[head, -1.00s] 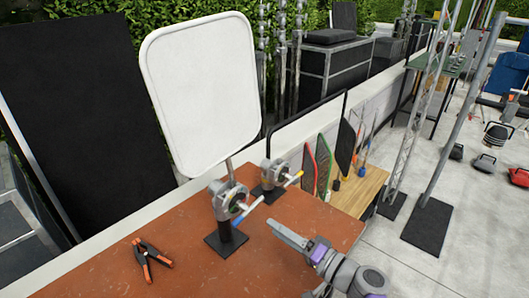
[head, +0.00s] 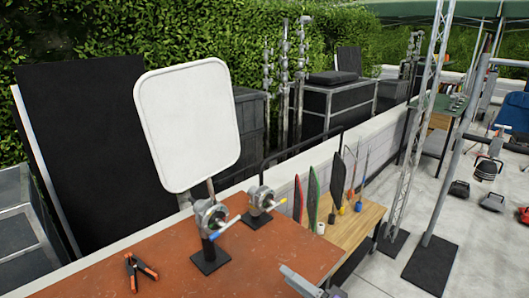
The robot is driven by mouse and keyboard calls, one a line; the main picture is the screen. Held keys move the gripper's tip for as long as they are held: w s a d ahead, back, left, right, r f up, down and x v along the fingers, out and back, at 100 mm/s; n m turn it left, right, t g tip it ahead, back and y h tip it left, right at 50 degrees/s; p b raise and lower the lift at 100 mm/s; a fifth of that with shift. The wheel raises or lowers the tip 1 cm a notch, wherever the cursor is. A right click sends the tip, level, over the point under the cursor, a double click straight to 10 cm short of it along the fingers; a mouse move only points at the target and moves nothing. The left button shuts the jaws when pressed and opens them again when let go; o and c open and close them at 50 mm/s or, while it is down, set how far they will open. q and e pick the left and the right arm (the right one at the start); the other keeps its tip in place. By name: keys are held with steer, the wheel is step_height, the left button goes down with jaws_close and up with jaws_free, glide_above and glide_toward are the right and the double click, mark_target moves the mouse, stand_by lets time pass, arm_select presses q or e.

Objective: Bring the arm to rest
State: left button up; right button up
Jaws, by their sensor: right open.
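My right gripper (head: 299,279) shows only in part at the bottom edge of the head view, near the front right edge of the rust-brown table (head: 190,262). Its jaws are open and I see nothing between them. Most of my right arm is cut off below the frame. My left gripper is out of view.
A clamp stand with a blue-tipped handle (head: 209,222) bears a white panel (head: 190,125). A second clamp stand (head: 259,203) stands behind it. A black-and-orange spring clamp (head: 138,270) lies at the left. A wooden table (head: 355,222) and a lattice truss (head: 417,130) stand to the right.

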steer(key=s+a+f+n+g+h, duration=0.1)
steer(key=s+f+n+g+h, duration=0.3)
steer(key=s+f, duration=0.45)
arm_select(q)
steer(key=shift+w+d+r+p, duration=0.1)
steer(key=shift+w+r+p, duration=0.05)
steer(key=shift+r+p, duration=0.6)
arm_select(e)
steer(key=s+d+f+g+h, duration=0.3)
steer(key=s+d+f+h, duration=0.3)
steer(key=s+d, duration=0.5)
steer(key=d+h, duration=0.1)
steer(key=h, duration=0.1)
steer(key=shift+n+h, duration=0.4)
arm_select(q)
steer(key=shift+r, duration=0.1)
arm_select(e)
steer(key=shift+d, duration=0.1)
